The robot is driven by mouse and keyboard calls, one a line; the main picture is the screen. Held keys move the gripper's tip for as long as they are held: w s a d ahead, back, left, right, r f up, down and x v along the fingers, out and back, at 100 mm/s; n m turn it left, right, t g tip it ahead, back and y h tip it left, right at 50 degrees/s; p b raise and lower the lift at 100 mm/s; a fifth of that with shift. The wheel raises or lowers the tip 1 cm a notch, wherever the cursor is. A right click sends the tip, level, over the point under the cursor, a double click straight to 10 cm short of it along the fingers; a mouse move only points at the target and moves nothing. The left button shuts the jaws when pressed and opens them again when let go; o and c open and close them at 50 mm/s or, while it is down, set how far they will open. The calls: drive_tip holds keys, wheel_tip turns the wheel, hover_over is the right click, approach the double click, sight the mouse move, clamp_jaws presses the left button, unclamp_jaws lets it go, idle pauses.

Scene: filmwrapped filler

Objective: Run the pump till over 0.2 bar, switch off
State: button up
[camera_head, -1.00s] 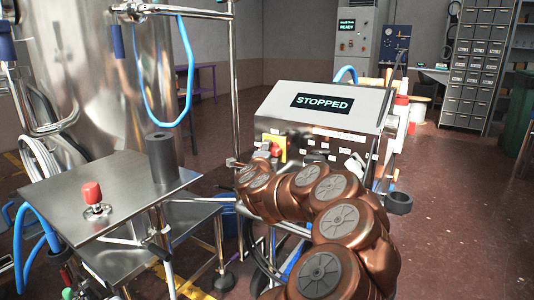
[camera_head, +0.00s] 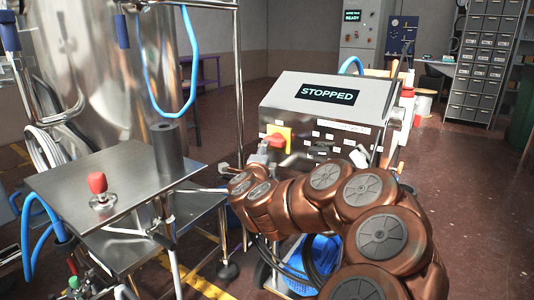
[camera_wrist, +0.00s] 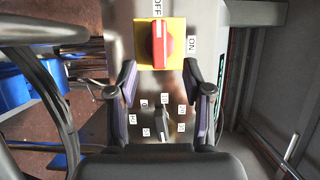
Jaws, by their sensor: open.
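The control box (camera_head: 330,92) carries a screen (camera_head: 327,93) reading STOPPED. On its front is a red rotary switch (camera_head: 273,140) on a yellow plate (camera_head: 287,133). In the wrist view the red switch handle (camera_wrist: 161,45) lies in line with the OFF label (camera_wrist: 157,8); the ON label (camera_wrist: 193,43) is to its right. A black knob (camera_wrist: 160,118) ringed by small labels sits below it. My gripper (camera_wrist: 160,82) is open and empty, its fingertips spread at either side just below the yellow plate. No pressure reading is legible.
A steel table (camera_head: 65,180) at left holds a red-topped fitting (camera_head: 98,184) and a dark cylinder (camera_head: 167,148). A large steel tank (camera_head: 110,60) with blue hose stands behind. A blue crate (camera_head: 315,262) is under the box. Open floor lies at right.

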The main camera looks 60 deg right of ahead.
drive_tip(key=shift+v, duration=1.05)
drive_tip(key=shift+s+f, duration=0.1)
drive_tip(key=shift+s, duration=0.1)
